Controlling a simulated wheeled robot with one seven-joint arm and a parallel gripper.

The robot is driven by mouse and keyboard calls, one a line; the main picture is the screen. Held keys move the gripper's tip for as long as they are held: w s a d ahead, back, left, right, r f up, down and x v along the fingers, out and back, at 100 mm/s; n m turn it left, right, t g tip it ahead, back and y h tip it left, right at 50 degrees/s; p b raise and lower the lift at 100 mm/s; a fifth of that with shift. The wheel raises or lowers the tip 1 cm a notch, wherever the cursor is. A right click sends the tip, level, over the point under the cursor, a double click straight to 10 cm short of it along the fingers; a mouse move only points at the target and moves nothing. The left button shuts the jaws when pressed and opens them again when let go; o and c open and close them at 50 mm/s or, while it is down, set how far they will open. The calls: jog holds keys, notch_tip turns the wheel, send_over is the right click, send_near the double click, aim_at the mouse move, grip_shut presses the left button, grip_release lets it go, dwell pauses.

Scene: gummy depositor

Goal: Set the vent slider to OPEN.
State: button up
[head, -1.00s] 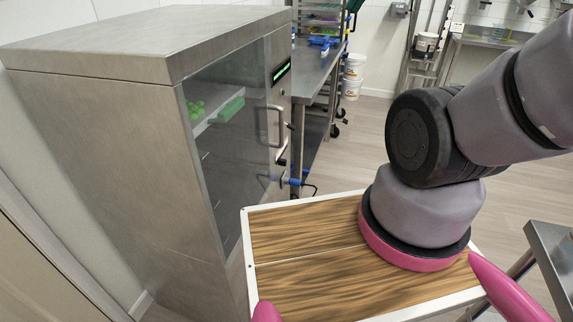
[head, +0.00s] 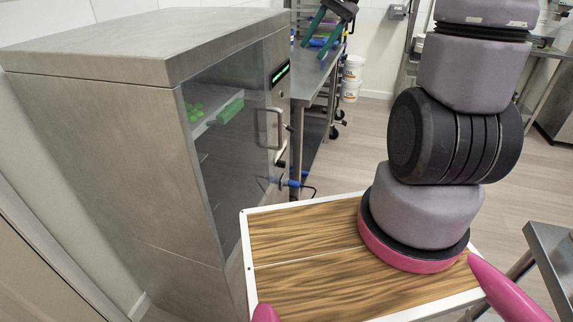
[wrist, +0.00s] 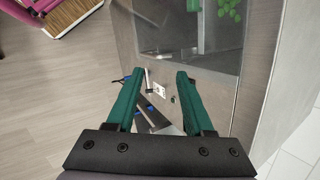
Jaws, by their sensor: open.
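The steel cabinet (head: 110,130) stands at the left in the head view, with a glass door (head: 225,130) and a narrow front panel on its right. I cannot make out the vent slider or its setting for certain. A small white plate (wrist: 159,89) with dark marks shows between my fingers in the wrist view, but it is too small to read. My gripper (head: 314,50) has green fingers and hangs open and empty at the top of the head view, above and right of the cabinet front. In the wrist view my gripper (wrist: 157,78) points toward the cabinet front, apart from it.
A lit display (head: 281,73) and a bar handle (head: 268,128) are on the cabinet front. A blue-handled part (head: 291,183) sticks out below. A steel table (head: 318,75) stands behind, with white buckets (head: 351,78) beyond.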

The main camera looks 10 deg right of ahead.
aim_at(282, 164)
jog(key=w+d+f+m+y, duration=0.2)
jog(key=w+f+m+y, duration=0.3)
jog(key=f, duration=0.8)
jog(key=w+d+f+m+y, duration=0.1)
jog(key=w+f+m+y, duration=0.1)
jog(key=w+f, duration=0.75)
jog(key=s+d+f+m+t+y, duration=0.15)
jog(key=f+m+t, duration=0.3)
jog(key=f, duration=0.95)
jog(key=s+f+m+t+y, duration=0.1)
jog(key=s+f+m+t, duration=0.3)
jog(key=f, duration=0.9)
jog(key=x, duration=1.1)
jog(key=shift+w+d+f+m, duration=0.25)
jog(key=shift+w+m, duration=0.1)
jog(key=shift+w, duration=0.1)
jog(key=shift+g, duration=0.25)
grip_shut()
